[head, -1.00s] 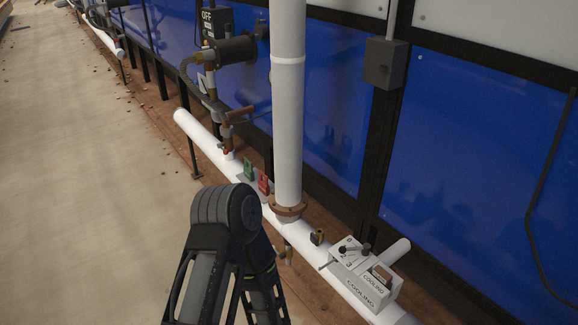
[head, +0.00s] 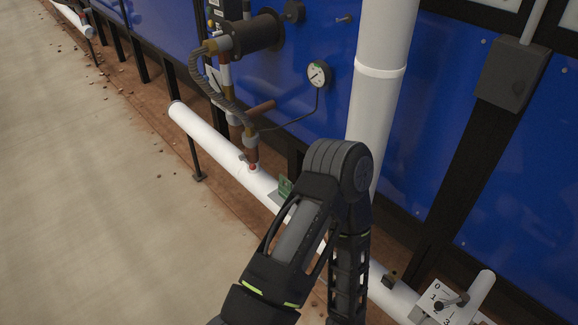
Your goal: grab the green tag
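The green tag (head: 285,187) is small and sits at the white horizontal pipe, just left of one of my arms. Its lower right part seems covered by that arm. My arm comes up from the bottom, bends at a dark rounded joint and goes back down in front of the pipe. No fingertips of either gripper show, so I cannot see what they hold.
The white horizontal pipe (head: 213,137) runs along the blue wall (head: 440,130). A thick white vertical pipe (head: 378,95) rises behind my arm. The concrete floor (head: 90,210) at left is open.

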